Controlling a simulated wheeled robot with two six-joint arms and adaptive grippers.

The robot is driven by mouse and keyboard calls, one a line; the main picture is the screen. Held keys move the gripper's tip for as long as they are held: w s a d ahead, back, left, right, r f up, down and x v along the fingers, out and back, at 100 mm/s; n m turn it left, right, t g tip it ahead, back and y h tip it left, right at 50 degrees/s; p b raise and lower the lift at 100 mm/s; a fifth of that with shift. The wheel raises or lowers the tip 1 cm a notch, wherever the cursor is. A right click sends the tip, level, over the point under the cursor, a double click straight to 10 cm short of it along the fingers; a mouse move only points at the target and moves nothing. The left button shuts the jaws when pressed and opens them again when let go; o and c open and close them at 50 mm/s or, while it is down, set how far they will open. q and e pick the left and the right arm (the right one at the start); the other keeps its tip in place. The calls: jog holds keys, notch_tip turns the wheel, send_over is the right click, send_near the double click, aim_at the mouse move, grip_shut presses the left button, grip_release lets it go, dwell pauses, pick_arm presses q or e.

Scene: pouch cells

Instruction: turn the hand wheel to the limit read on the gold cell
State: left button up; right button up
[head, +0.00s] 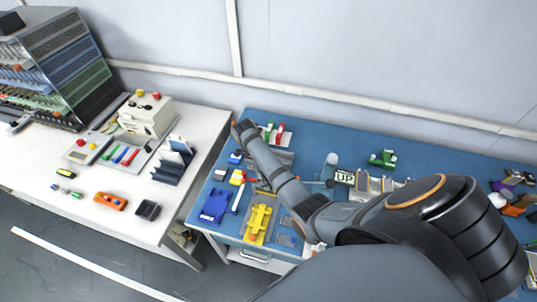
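I cannot pick out the hand wheel or a gold cell for certain, and no reading is legible. A beige machine with red and yellow knobs (147,115) stands on the white table. One of my arms reaches from the lower right across the blue bench to its back left corner. I see no gripper fingers on it. My other gripper is outside the picture.
The blue bench (335,128) also holds a blue fixture (216,206), a white block marked "UP" (344,178) and a white cylinder (332,158). The white table (110,180) carries a rack (55,62), a grey tray (128,158) and an orange item (110,201).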

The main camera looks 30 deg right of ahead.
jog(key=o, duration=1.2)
